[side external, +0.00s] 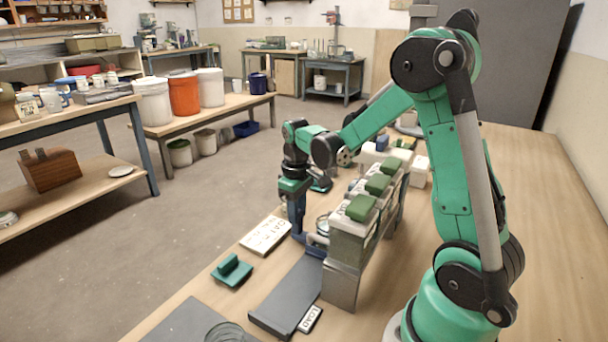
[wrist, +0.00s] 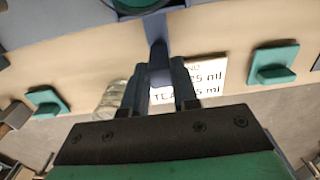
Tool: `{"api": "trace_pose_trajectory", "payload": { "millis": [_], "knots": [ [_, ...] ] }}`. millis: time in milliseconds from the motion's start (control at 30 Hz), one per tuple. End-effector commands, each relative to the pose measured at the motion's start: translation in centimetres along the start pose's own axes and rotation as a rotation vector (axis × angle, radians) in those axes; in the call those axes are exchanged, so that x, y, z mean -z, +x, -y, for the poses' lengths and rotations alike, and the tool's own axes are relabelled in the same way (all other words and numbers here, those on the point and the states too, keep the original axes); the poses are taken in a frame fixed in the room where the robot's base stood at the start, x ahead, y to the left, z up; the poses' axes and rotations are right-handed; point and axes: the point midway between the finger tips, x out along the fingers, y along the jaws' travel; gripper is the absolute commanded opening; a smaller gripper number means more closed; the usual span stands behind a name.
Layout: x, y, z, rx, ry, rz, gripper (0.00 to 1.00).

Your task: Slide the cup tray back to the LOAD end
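The blue cup tray (side external: 317,240) stands on the dark track (side external: 290,294), beneath the nearest dispenser, partly hidden by it. A LOAD label (side external: 309,319) lies at the track's near end. In the wrist view the tray (wrist: 205,14) spans the top, with a dark green round thing (wrist: 135,6) on it, cut off by the frame edge. The tray's upright handle (wrist: 159,62) stands between the fingers of my gripper (wrist: 160,82). Both fingers appear to touch it, so the gripper looks shut on the handle. In the side view my gripper (side external: 298,228) points down beside the tray.
A row of dispensers with green lids (side external: 362,207) stands right of the track. A white card (side external: 266,235) and a teal block (side external: 232,272) lie left of it. A glass jar (wrist: 111,98) shows in the wrist view. A glass (side external: 228,332) stands at the near edge.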

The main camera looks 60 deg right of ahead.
Motion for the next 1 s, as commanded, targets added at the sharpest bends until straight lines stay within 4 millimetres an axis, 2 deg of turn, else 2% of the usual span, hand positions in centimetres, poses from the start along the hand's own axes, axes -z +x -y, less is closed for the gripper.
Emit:
{"api": "trace_pose_trajectory", "payload": {
  "millis": [33, 67, 333, 1000],
  "knots": [
    [0.0, 0.0, 0.0, 0.0, 0.0, 0.0, 0.08],
    [0.0, 0.0, 0.0, 0.0, 0.0, 0.0, 0.0],
    [0.0, 0.0, 0.6, 0.0, -0.002, 0.0, 0.0],
    [0.0, -0.1, 5.8, 0.001, -0.004, -0.001, 0.0]
  ]
}}
